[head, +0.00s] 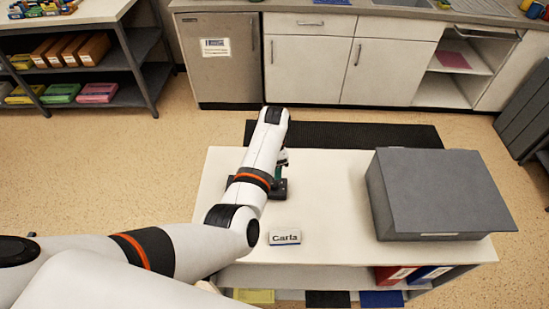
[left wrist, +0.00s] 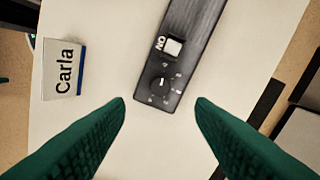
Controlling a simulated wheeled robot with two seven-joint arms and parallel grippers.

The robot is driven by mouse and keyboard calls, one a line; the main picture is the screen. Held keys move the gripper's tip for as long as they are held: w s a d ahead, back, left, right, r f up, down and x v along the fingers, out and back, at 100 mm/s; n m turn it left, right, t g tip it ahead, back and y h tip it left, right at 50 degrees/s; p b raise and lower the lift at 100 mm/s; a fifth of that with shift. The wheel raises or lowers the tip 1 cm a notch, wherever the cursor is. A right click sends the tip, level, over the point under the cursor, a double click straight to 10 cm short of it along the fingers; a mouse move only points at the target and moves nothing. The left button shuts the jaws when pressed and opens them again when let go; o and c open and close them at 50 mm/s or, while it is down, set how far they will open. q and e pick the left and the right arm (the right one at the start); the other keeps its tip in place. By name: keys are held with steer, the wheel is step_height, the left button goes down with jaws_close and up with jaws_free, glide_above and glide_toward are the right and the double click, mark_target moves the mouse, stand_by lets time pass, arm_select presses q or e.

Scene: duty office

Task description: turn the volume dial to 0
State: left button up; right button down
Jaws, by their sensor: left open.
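A dark box-shaped device (left wrist: 197,22) with a volume dial (left wrist: 160,86) lies on the white tabletop in the left wrist view. The dial is round and black with a light pointer mark, and small marks surround it, too small to read. A white square switch (left wrist: 173,47) sits beside the dial. My left gripper (left wrist: 160,103) is open, with its green fingertips apart on either side of the device's dial end and nothing held between them. In the head view my left arm hides most of the device (head: 281,189). My right gripper is not in view.
A "Carla" name plate (head: 285,238) stands near the device and also shows in the left wrist view (left wrist: 64,69). A large grey box (head: 440,185) occupies the right of the white table (head: 335,180). Tabletop between them is clear. Shelving stands left, cabinets behind.

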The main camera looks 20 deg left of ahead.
arm_select(q)
steer(key=shift+r, duration=1.5)
steer(key=shift+f, duration=0.1)
